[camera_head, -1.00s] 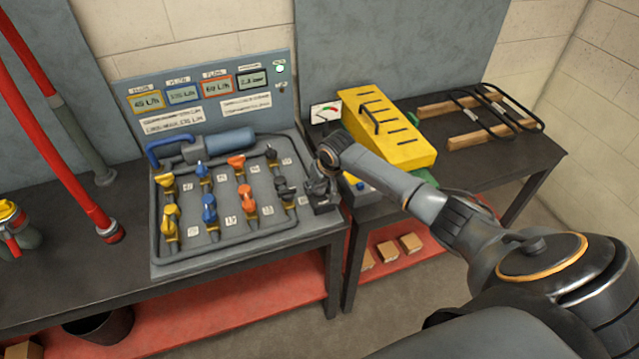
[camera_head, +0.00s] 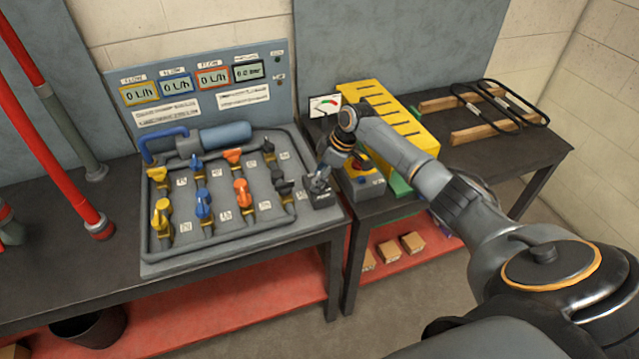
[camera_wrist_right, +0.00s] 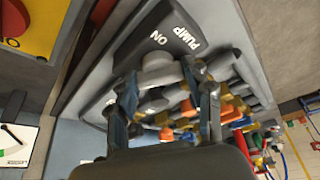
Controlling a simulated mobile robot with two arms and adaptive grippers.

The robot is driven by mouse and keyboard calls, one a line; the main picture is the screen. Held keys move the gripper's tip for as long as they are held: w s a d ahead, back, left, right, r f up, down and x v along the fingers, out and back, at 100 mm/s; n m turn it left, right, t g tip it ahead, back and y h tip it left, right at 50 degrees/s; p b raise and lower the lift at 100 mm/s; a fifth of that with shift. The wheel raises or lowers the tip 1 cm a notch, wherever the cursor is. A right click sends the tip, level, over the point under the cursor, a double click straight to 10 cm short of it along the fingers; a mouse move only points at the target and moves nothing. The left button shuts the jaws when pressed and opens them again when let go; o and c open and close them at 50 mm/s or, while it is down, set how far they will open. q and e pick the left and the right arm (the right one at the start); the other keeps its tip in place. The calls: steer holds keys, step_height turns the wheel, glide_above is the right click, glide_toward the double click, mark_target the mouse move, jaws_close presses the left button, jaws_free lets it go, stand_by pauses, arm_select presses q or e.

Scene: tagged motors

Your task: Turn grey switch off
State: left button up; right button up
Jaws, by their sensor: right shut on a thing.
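The grey pump switch (camera_head: 321,201) sits at the right edge of the grey valve panel (camera_head: 160,262). In the right wrist view the switch's dark base plate (camera_wrist_right: 139,36) reads "PUMP" and "ON", with a rounded grey lever (camera_wrist_right: 160,66) beside the words. My right gripper (camera_head: 320,180) is at the switch, its two fingers on either side of the lever; it also shows in the right wrist view (camera_wrist_right: 168,98). It is shut on the lever, partly hiding it. The exact tilt of the lever is hard to tell. My left gripper is out of view.
Several yellow, blue, orange and black valves (camera_head: 204,205) stand left of the switch. Flow displays (camera_head: 177,85) read 0 L/h. A grey box with a red button (camera_head: 360,180) and a yellow slotted box (camera_head: 395,115) stand to the right.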

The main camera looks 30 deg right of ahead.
steer(key=n+b, duration=0.2)
steer(key=n+g+b, duration=0.1)
steer(key=n+b, duration=0.1)
steer(key=shift+w+f+y, duration=0.1)
steer(key=shift+f+y, duration=0.15)
steer(key=shift+y, duration=0.15)
steer(key=shift+r+n+g+b, duration=0.1)
steer(key=shift+n+g+b, duration=0.4)
steer(key=shift+n+b, duration=0.4)
steer(key=o, duration=1.2)
steer(key=shift+d, duration=0.1)
steer(key=shift+c, duration=0.2)
